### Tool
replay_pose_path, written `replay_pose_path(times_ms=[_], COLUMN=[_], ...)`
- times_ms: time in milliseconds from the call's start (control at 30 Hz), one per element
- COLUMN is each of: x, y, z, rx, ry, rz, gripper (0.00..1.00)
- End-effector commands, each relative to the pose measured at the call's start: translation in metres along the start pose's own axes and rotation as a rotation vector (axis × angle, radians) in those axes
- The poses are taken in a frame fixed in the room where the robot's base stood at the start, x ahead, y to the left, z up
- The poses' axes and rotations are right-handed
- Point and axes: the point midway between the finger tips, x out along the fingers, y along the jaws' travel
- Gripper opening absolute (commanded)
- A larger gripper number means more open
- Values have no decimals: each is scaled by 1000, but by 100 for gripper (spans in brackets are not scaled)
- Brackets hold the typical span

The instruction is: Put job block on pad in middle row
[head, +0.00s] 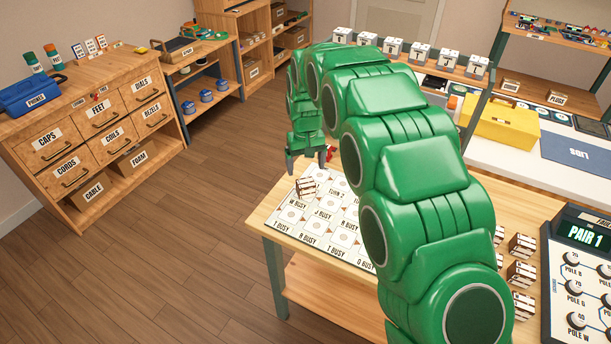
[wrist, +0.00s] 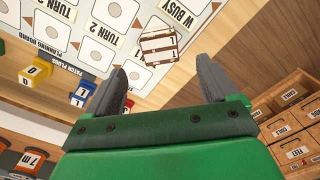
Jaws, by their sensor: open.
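A white-and-brown striped job block (head: 306,188) sits at the far left edge of the white planning board (head: 292,231), beside the W BUSY label. The board has rows of square pads, labelled TURN or BUSY. My gripper (head: 308,161) is open and empty, just above and behind the block in the head view. In the wrist view the block lies just beyond my open fingertips (wrist: 160,68), between them and apart from both. My arm hides the board's right part.
Several similar striped blocks (head: 521,245) stand at the table's right, beside the PAIR 1 console (head: 585,235). A yellow toolbox (head: 500,122) stands on the bench behind. The floor to the left is clear.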

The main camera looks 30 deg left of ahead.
Motion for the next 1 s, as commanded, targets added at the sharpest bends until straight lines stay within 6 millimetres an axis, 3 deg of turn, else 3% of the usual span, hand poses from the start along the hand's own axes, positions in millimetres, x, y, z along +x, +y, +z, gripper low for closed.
replay_pose_path(times_ms=[200,500,633,767,1000], x=[-29,-33,-40,-55,-93], y=[0,0,9,32,82], z=[-1,0,7,28,86], rx=[0,1,15,52,143], ry=[3,0,0,-10,-24], rz=[-1,-1,0,2,6], gripper=[87,87,87,87,87])
